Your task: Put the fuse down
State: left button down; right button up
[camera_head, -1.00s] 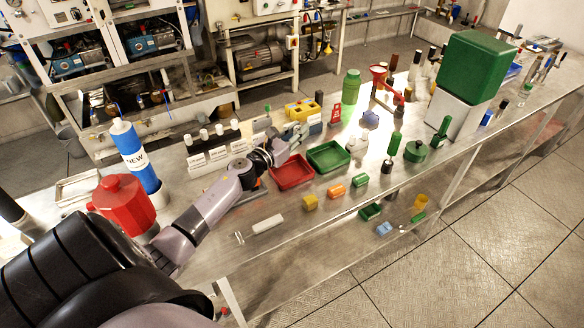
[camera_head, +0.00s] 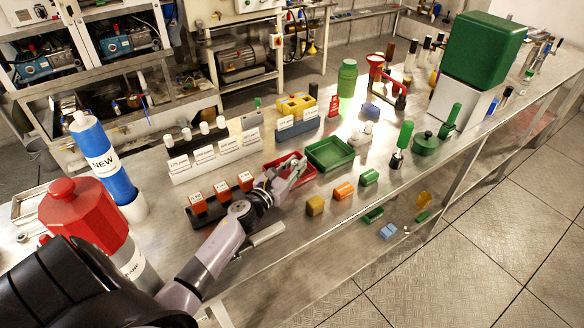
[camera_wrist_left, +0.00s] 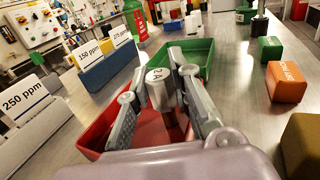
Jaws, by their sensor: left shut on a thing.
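My left gripper (camera_head: 296,170) is over the red tray (camera_head: 272,184) in the head view. In the left wrist view the gripper (camera_wrist_left: 166,100) is shut on the fuse (camera_wrist_left: 160,88), a small cylinder with a silvery cap marked "2 A" and a brownish part below. The red tray (camera_wrist_left: 98,133) lies beneath the gripper and fuse. I cannot tell whether the fuse touches the tray floor. The fuse is hard to make out in the head view. My right gripper is not in view.
The green tray (camera_head: 330,154) adjoins the red tray. Yellow (camera_head: 315,205), orange (camera_head: 344,190) and green (camera_head: 369,177) blocks line the front. Bare bench lies between trays and blocks.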

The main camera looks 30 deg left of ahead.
pick_arm(q)
jog(key=shift+a, duration=0.1)
jog(key=shift+s, duration=0.1)
jog(key=shift+s+d+f+b, duration=0.1)
jog(key=shift+d+b, duration=0.2)
jog(key=shift+d, duration=0.05)
jog(key=c, duration=1.4)
grip_release()
jog(key=shift+a, duration=0.15)
jog(key=shift+c, duration=0.2)
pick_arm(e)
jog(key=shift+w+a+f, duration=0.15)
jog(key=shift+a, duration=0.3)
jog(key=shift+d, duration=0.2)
pick_arm(q)
jog(key=shift+r+p, duration=0.3)
jog(key=shift+p, duration=0.05)
jog(key=s, duration=1)
jog(key=shift+s+f+b, duration=0.15)
jog(key=shift+s+b, duration=0.1)
jog(key=shift+b, duration=0.1)
jog(key=shift+s, duration=0.7)
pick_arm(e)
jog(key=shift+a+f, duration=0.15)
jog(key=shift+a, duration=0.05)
